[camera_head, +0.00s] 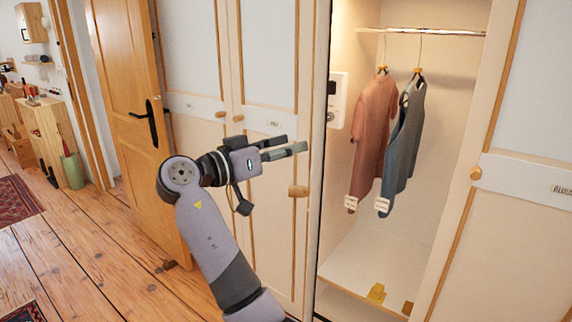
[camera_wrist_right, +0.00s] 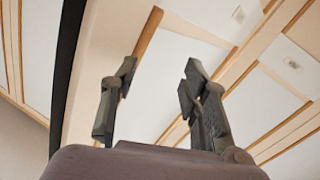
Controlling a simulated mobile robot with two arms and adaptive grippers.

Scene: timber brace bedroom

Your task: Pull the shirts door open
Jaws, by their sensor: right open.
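The wardrobe stands open at a compartment where two garments hang, one rust-coloured (camera_head: 373,130) and one grey-blue (camera_head: 404,140). Left of the opening is a pale door panel (camera_head: 278,225) with wooden trim, a small label too blurred to read and a wooden knob (camera_head: 298,191). My left gripper is out of view.
A closed wardrobe door (camera_head: 525,205) with a knob and a label resembling "Blouses" is at the right. A wooden room door (camera_head: 125,90) stands open at the left. Wooden floor (camera_head: 100,270) is clear there, with a red rug (camera_head: 15,200) at the left edge.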

